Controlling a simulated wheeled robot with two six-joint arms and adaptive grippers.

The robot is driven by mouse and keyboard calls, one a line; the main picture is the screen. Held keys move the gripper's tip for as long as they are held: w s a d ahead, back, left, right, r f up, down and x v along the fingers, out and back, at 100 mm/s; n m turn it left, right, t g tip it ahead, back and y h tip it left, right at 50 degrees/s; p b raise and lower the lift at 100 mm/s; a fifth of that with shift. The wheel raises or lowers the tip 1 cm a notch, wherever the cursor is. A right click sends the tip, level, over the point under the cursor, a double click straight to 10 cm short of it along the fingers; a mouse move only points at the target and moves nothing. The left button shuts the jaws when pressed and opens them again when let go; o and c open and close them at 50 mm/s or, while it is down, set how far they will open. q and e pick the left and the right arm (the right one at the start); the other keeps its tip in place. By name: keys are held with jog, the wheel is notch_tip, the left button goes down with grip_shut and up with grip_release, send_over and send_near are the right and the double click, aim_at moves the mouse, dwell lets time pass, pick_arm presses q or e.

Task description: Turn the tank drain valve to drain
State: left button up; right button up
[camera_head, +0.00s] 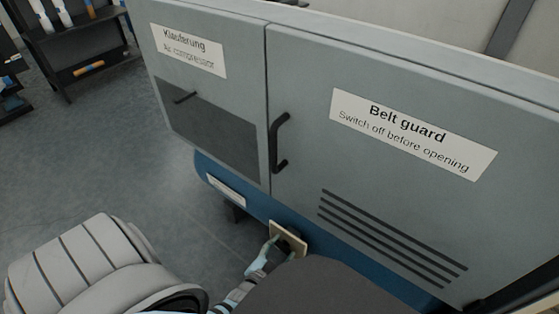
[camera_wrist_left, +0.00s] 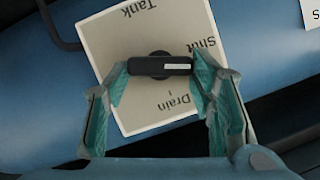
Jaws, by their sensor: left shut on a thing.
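The drain valve's label plate (camera_head: 289,237) is on the blue lower part of the compressor cabinet in the head view. In the left wrist view the pale plate (camera_wrist_left: 115,45) reads "Tank", "Shut" and "Drain". The black valve handle (camera_wrist_left: 145,67) lies crosswise on it, its white-marked end at the right, by the word "Shut". "Drain" is lower down. My left gripper (camera_wrist_left: 162,68) is shut on the handle, with one teal finger at each end. It also shows in the head view (camera_head: 281,248). My arm partly hides the valve there. My right gripper is out of view.
The grey cabinet has a belt guard door (camera_head: 400,210) and a black door handle (camera_head: 280,143) above the valve. A white label (camera_head: 226,189) is on the blue part at left. A dark rack (camera_head: 75,45) stands at the back left. The floor (camera_head: 120,150) between is clear.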

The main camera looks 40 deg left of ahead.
pick_arm(q)
jog(key=shift+d+f+m+y, duration=0.1)
jog(key=shift+d+m+y, duration=0.1)
jog(key=shift+m+y, duration=0.7)
jog(key=o, duration=1.2)
jog(key=shift+c, duration=0.2)
notch_tip(320, 180, up, 10)
jog(key=shift+c, duration=0.2)
